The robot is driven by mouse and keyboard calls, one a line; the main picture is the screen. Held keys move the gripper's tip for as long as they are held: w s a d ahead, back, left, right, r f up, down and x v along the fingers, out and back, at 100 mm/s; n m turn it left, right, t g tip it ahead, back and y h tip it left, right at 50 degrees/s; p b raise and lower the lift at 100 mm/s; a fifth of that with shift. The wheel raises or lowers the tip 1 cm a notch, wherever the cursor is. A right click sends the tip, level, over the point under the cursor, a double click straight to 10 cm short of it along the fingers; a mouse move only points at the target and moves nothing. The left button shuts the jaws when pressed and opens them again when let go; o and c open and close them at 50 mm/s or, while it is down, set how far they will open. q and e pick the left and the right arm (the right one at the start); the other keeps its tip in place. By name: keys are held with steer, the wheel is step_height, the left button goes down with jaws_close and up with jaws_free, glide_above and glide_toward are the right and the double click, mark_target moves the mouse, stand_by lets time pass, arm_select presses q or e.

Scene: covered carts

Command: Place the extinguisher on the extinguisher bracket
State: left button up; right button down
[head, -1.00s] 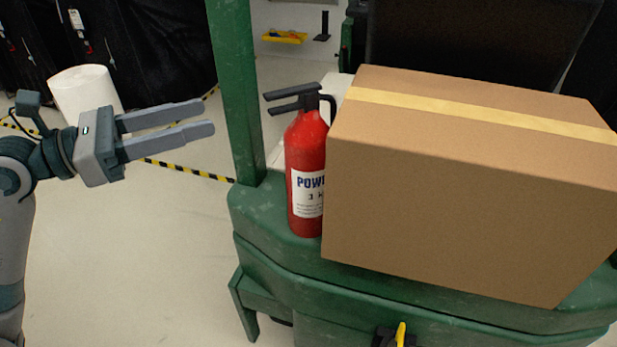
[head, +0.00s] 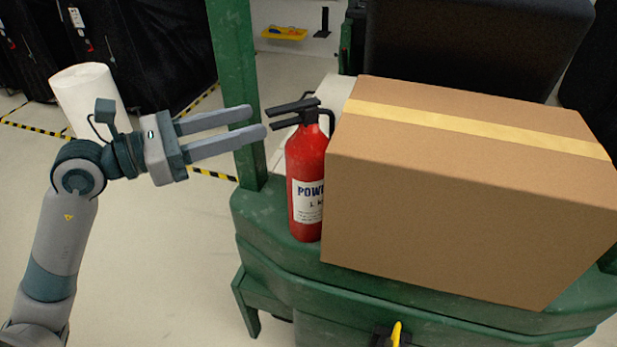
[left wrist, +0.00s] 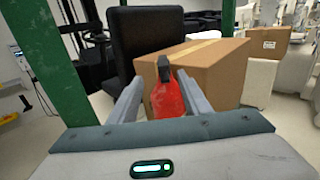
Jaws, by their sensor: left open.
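The red fire extinguisher (head: 306,165) with a black handle stands upright on the green cart (head: 270,215), against the left side of a cardboard box. My left gripper (head: 258,122) is open and empty, just left of the extinguisher's handle, with its fingers pointing right toward it. In the left wrist view the extinguisher (left wrist: 167,98) appears between the two open fingers (left wrist: 160,92), beyond or near their tips. A dark upright piece (head: 323,22) on the far wall may be the extinguisher bracket; it is small. My right gripper is not in view.
The large cardboard box (head: 450,190) fills the cart's right side. A green post (head: 233,90) rises behind the gripper. A yellow tray (head: 284,33) is on the back wall. A white cylinder (head: 88,95) stands at the left. Floor at the lower left is open.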

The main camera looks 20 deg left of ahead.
mark_target(301, 113)
arm_select(q)
steer(key=shift+p+x, duration=1)
steer(key=shift+x, duration=1.4)
steer(key=shift+w+d+r+p, duration=0.1)
steer(key=shift+w+d+p, duration=0.05)
steer(key=shift+d+p, duration=0.25)
steer(key=p+x, duration=0.2)
steer(key=x, duration=0.1)
steer(key=shift+d+p, duration=0.35)
steer(key=shift+p, duration=0.05)
steer(key=shift+w+d+f, duration=0.3)
steer(key=shift+w+d, duration=0.05)
jaws_close()
